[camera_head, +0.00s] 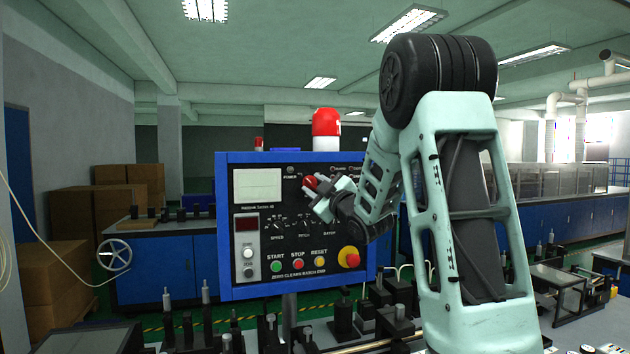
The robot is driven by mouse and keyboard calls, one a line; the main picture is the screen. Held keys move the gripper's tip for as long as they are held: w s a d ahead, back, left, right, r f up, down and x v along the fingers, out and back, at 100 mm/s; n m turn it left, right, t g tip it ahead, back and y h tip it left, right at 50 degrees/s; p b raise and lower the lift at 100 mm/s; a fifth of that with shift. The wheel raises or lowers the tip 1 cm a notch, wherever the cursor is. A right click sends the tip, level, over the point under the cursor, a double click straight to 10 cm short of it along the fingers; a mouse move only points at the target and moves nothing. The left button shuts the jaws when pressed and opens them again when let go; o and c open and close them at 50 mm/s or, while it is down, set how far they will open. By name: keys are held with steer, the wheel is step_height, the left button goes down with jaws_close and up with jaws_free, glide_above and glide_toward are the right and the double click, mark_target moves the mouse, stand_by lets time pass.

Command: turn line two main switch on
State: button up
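The blue control panel (225,225) stands upright in the middle of the camera_head view. A red knob (310,182), which looks like the main switch, sits on its upper part, right of a pale display (258,185). My gripper (318,196) is right at the red knob, reaching in from the right. Its fingers overlap the knob's lower right side in the picture. I cannot tell whether they touch it or grip it, or which way the knob is turned. My wrist and arm hide part of the panel's right half.
Below are small black knobs, green (276,266), red (298,264) and yellow (320,257) buttons, and a red-on-yellow emergency stop (349,257). A red beacon (326,122) rises behind the panel's top. Machine parts with upright posts crowd the foreground. Cardboard boxes (108,212) are stacked at left.

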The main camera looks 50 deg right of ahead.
steer(key=shift+w, duration=0.2)
steer(key=shift+c, duration=0.2)
jaws_close()
